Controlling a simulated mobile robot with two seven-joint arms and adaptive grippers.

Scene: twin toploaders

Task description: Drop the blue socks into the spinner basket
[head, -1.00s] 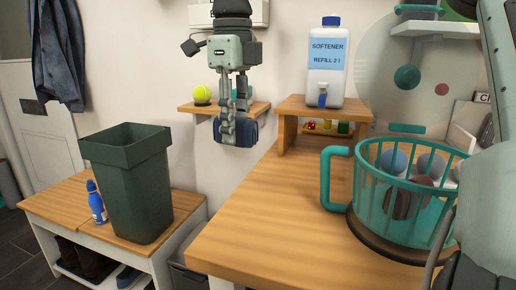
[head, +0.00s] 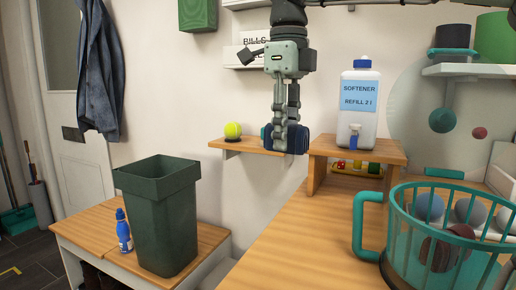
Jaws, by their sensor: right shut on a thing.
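The blue socks (head: 303,144) are a dark blue bundle in the head view. My right gripper (head: 287,138) hangs fingers-down and is shut on them, in front of the wall near the small ball shelf. The spinner basket (head: 365,232) is a teal barred tub with a side handle, at the lower right on the wooden counter. Several grey and dark red balls or bundles show inside it. The socks are up and left of the basket, apart from it. My left gripper is out of view.
A softener bottle (head: 360,125) stands on a wooden riser (head: 320,175) behind the basket. A yellow ball (head: 232,130) sits on a wall shelf (head: 238,147). A green bin (head: 165,225) and blue bottle (head: 123,231) stand on the left bench. The counter (head: 300,240) left of the basket is clear.

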